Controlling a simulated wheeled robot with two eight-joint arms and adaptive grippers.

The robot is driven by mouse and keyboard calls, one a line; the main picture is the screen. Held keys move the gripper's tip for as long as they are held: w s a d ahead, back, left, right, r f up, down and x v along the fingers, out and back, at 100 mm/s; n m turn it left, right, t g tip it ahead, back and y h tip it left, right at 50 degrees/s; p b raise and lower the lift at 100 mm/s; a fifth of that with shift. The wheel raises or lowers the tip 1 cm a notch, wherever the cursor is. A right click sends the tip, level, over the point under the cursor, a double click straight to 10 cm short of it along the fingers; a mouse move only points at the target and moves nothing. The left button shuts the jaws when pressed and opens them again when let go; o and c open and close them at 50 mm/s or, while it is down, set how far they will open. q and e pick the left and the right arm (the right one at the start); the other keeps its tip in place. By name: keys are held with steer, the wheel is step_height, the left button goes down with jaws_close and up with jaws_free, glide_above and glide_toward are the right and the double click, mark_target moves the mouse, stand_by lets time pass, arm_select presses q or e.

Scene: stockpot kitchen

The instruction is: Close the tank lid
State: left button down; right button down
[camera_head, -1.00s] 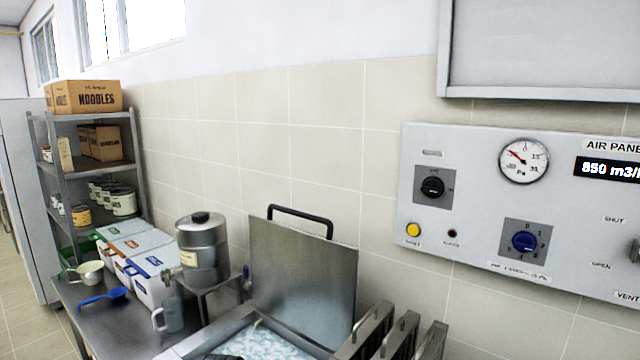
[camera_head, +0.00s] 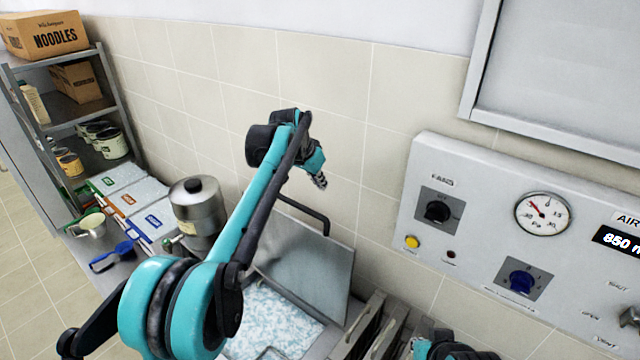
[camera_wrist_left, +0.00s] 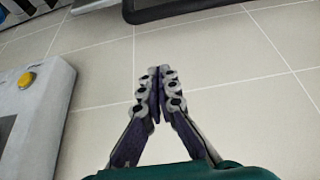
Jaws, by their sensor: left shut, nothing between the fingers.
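The tank lid (camera_head: 310,265) is a flat grey metal plate standing raised and tilted back near the wall, with a dark bar handle (camera_head: 305,213) along its top edge. The open tank below shows blue-and-white speckled contents (camera_head: 268,318). My left arm crosses in front of the tank and hides part of it and of the lid. My left gripper (camera_head: 319,181) is shut and empty, just above the handle and apparently apart from it. In the left wrist view its fingers (camera_wrist_left: 160,75) meet before the tiled wall. A piece of my right arm shows at the bottom edge; its fingers are unclear.
Upright metal slabs (camera_head: 365,325) stand right of the lid. A control panel (camera_head: 470,220) with knobs and a gauge is on the wall at right. A steel pot (camera_head: 196,212), bins (camera_head: 145,222) and a blue scoop (camera_head: 112,257) are at left.

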arm_select(q)
step_height(320, 180, down, 9)
steer(key=p, duration=0.1)
steer(key=shift+w+d+p, duration=0.15)
steer(key=shift+d+p, duration=0.1)
steer(key=shift+p, duration=0.1)
stand_by(0.4)
steer(key=shift+f, duration=0.1)
